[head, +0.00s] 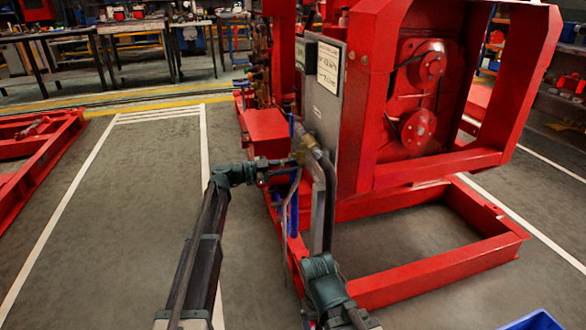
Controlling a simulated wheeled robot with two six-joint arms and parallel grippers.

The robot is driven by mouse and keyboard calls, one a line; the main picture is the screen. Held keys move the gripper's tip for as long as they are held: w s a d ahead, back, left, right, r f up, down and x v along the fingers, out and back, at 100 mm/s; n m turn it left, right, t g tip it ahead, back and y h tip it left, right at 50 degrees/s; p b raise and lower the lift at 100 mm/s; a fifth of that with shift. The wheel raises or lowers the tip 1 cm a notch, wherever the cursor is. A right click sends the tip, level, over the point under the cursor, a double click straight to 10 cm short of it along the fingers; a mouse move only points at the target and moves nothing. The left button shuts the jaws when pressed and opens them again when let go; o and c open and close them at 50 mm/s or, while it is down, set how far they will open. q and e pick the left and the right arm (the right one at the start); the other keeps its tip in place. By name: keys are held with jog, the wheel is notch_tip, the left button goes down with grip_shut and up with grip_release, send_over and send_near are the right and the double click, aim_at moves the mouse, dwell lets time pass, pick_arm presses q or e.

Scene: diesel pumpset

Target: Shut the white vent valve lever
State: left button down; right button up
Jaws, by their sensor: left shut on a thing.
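My left gripper (285,170) reaches in from the left to the side of the red pumpset (268,127). It is shut on the white vent valve lever, beside a small brass fitting (304,150). The lever is mostly hidden by the fingers, and its angle is too small to tell. A thin pale pipe hangs just below the gripper. My right arm shows at the bottom middle, low in front of the frame; I cannot make out its gripper.
A grey panel (322,105) with a label plate stands just right of the gripper. A dark hose (328,205) runs down beside it. Blue parts (293,218) sit below. The red base frame (430,272) spreads right. A blue bin (535,321) is at bottom right.

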dwell(0.3)
pick_arm(q)
jog(key=c, duration=0.7)
grip_release()
